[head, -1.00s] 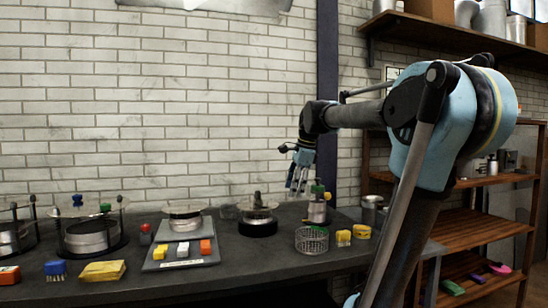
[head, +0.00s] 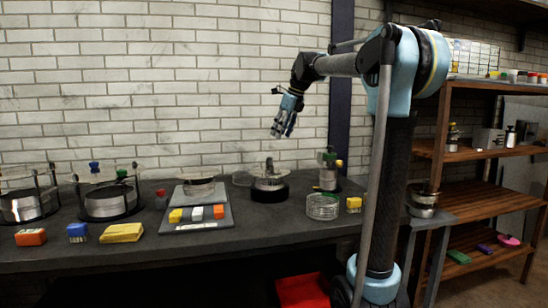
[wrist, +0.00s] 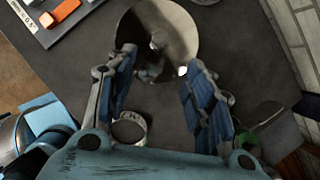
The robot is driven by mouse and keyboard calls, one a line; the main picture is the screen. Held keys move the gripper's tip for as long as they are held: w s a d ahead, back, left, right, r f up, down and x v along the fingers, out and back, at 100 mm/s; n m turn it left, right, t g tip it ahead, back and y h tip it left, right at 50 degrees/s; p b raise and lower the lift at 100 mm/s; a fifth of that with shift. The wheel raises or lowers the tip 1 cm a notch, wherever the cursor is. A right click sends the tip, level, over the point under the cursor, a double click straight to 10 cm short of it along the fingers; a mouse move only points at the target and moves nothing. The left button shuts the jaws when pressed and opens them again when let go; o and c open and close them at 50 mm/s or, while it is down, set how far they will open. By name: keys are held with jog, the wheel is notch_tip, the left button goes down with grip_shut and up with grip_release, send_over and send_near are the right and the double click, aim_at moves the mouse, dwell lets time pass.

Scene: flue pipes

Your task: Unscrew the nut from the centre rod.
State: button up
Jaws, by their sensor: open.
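The centre stand (head: 270,194) has a dark round base, a metal drum and a pale round plate. A short dark rod with what looks like a nut (head: 269,166) sticks up from the plate; rod and nut are too small to tell apart. In the wrist view the plate (wrist: 181,27) lies beyond the fingertips, with the knobbly rod top (wrist: 157,42) near its middle. My gripper (head: 281,131) hangs above the stand, tilted down, apart from it. In the wrist view my gripper (wrist: 161,62) has its blue-padded fingers spread, with nothing between them.
A wire basket (head: 323,207), a yellow block (head: 354,204) and a green-topped stand (head: 328,172) are to the right on the dark bench. A grey tray (head: 215,222) with coloured blocks is left. A dark post and wooden shelves (head: 485,152) stand at right.

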aim_at(270, 161)
jog(key=x, duration=1.3)
jog(key=shift+a, duration=0.1)
grip_shut()
jog(key=n, duration=0.1)
jog(key=n+g, duration=0.1)
jog(key=n, duration=0.2)
jog(key=shift+w+y, duration=0.25)
jog(key=shift+y, duration=0.15)
jog(key=n+g, duration=0.1)
jog(key=n, duration=0.2)
jog(key=shift+w+n+g, duration=0.2)
jog(key=shift+n+g, duration=0.2)
jog(key=n, duration=0.2)
jog(key=n+g, duration=0.1)
jog(key=n, duration=0.1)
jog(key=shift+w+a+g, duration=0.15)
jog(key=shift+w+g, duration=0.05)
jog(key=shift+g, duration=0.1)
jog(key=n+g+h, duration=0.1)
jog(key=n, duration=0.3)
jog(key=shift+w, duration=0.15)
